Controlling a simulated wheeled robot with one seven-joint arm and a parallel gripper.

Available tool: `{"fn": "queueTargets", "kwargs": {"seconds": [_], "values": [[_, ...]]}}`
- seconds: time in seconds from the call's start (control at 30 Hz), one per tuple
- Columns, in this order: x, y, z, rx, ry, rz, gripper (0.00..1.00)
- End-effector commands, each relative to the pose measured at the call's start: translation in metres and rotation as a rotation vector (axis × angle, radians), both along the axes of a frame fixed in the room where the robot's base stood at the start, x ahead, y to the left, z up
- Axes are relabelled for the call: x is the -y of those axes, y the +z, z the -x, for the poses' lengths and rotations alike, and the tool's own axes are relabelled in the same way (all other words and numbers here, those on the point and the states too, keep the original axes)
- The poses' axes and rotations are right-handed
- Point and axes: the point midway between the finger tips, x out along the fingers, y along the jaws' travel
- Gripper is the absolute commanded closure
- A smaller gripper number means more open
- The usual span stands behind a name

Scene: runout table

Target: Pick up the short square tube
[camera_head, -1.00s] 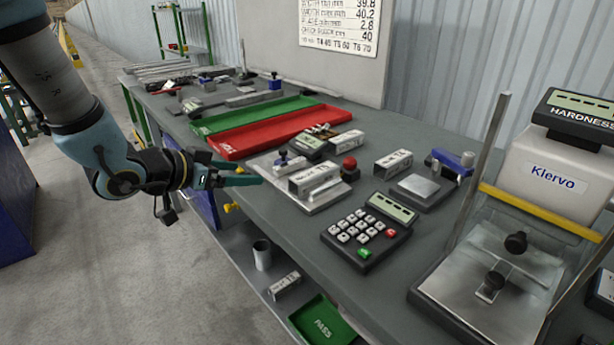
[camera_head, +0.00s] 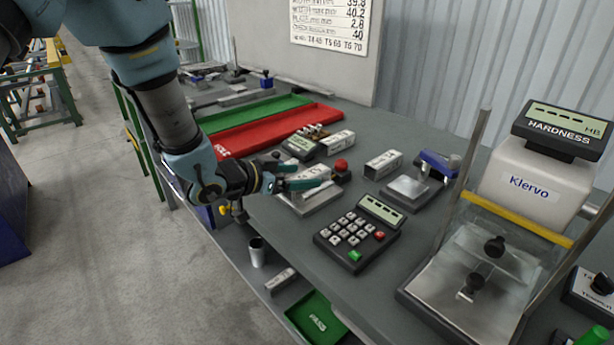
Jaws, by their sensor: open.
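Several short square tubes with marked faces are in view, and I cannot tell which one is meant. One (camera_head: 383,165) lies on the bench right of the red button. Another (camera_head: 339,142) lies behind the button. A third (camera_head: 281,282) lies on the lower shelf. A tube on the metal plate (camera_head: 312,208) is mostly hidden by my gripper (camera_head: 322,179). My gripper is open, its teal fingers pointing right over that plate. I cannot tell whether the fingers touch the tube there.
A red button (camera_head: 341,167) stands just beyond my fingertips. A keypad (camera_head: 352,238) is in front, and the hardness tester (camera_head: 530,185) stands right. A red tray (camera_head: 262,132) and a green tray (camera_head: 240,116) lie behind. A metal cup (camera_head: 257,252) and a green PASS tray (camera_head: 317,318) are below.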

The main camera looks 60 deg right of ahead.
Motion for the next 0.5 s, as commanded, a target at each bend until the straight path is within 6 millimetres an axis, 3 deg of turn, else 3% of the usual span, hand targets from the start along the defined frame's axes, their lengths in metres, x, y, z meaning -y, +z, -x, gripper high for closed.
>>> {"fn": "queueTargets", "kwargs": {"seconds": [0.37,0.5], "values": [[0.0093,-0.0049,0.0031,0.000,0.000,0.000,0.16],[0.0092,-0.0047,0.0029,0.000,0.000,0.000,0.32]]}}
